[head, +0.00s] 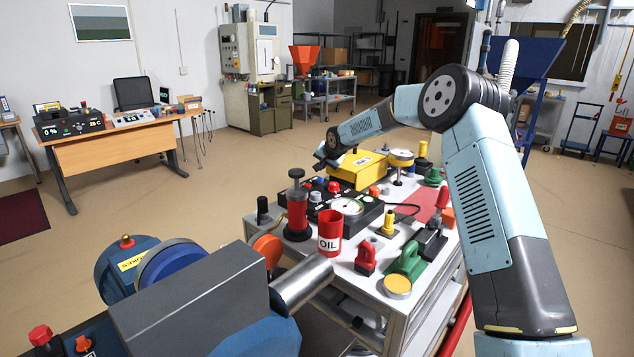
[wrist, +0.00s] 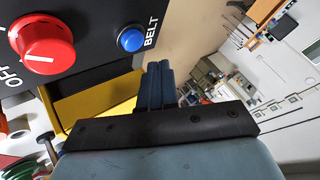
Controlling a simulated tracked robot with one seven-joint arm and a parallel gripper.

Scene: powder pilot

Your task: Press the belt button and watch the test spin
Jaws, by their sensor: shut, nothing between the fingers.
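The blue belt button (wrist: 131,39) sits on a black panel (wrist: 100,14) in the wrist view, with the word BELT beside it. My gripper (wrist: 159,66) is shut and empty. Its fingertips show just below and to the right of the button in the wrist view, and look apart from it. In the head view my gripper (head: 326,158) is at the far end of the cart, beside a yellow box (head: 357,170). The button cannot be made out in the head view.
A red OFF knob (wrist: 42,42) is left of the button on the same panel. The cart (head: 350,262) is crowded with a red OIL can (head: 329,224), a gauge (head: 347,207) and several tools. A blue and grey machine (head: 190,290) stands in front. Floor left of the cart is clear.

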